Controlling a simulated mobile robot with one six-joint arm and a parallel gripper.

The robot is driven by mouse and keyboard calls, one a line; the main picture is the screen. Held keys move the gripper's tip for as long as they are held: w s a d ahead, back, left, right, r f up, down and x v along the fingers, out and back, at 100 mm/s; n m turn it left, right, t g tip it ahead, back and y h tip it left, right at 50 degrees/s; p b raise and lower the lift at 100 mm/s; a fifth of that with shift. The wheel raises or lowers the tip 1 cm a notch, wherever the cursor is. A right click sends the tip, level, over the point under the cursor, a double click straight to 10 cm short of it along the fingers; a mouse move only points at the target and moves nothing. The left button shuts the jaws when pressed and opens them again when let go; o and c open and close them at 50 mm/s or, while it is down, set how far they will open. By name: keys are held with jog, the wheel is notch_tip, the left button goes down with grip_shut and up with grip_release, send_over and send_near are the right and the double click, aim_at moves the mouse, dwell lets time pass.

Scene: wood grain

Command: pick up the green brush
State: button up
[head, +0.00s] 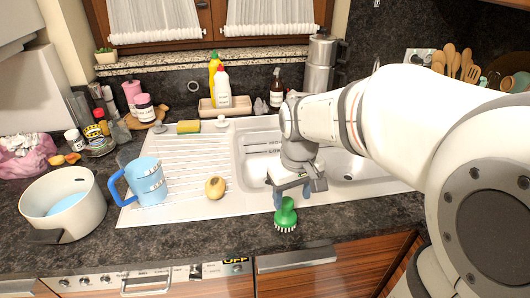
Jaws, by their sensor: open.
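The green brush (286,215) stands on the dark counter near its front edge, in front of the sink, with its pale bristles facing down. My gripper (292,195) is just above and behind the brush's knob. Its fingers point down and are open. The fingertips are partly hidden, and I cannot tell whether they touch the brush.
The white sink (262,150) lies behind the brush. A potato-like item (215,187) and a blue-handled measuring jug (147,182) stand on the drainboard to the left. A large white pot (64,204) is further left. The counter between pot and brush is clear.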

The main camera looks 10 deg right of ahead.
aim_at(287, 200)
jog(key=shift+n+g, duration=0.5)
jog(key=shift+n, duration=0.3)
jog(key=w, duration=0.2)
jog(key=w+f, duration=0.1)
jog(key=w, duration=0.1)
jog(key=shift+w+p, duration=0.3)
jog(key=shift+w, duration=0.05)
jog(key=shift+w+f, duration=0.15)
jog(key=shift+f, duration=0.15)
jog(key=f, duration=0.6)
jog(key=shift+s+f+p, duration=0.15)
jog(key=shift+s+p, duration=0.2)
jog(key=shift+f, duration=0.5)
jog(key=c, duration=1.1)
jog(key=shift+o, duration=0.2)
jog(key=shift+r, duration=0.1)
